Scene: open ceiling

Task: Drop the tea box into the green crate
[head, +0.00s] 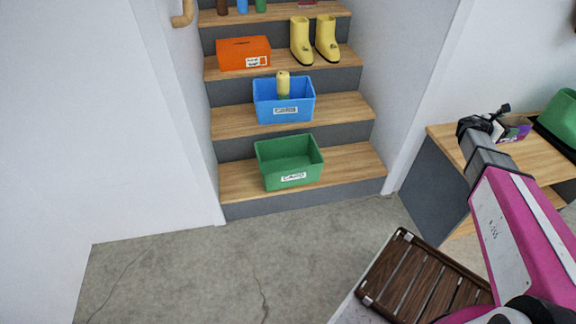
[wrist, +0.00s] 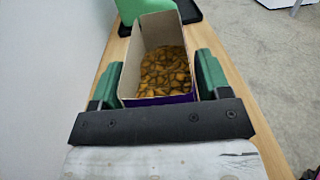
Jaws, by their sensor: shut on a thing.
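The tea box (head: 515,131) is a small purple box on the wooden bench at the right in the head view. In the wrist view the tea box (wrist: 160,97) is open at the top, with brown patterned contents inside. The green crate (head: 272,180) stands empty and upright on the lowest step, left of my arm.
A blue crate (head: 262,113) holding a yellow item is one step higher. An orange box (head: 235,58) and yellow boots (head: 301,45) stand above it. A green object (head: 562,115) is on the bench (head: 447,135) beyond the tea box. The concrete floor (head: 200,275) before the stairs is clear.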

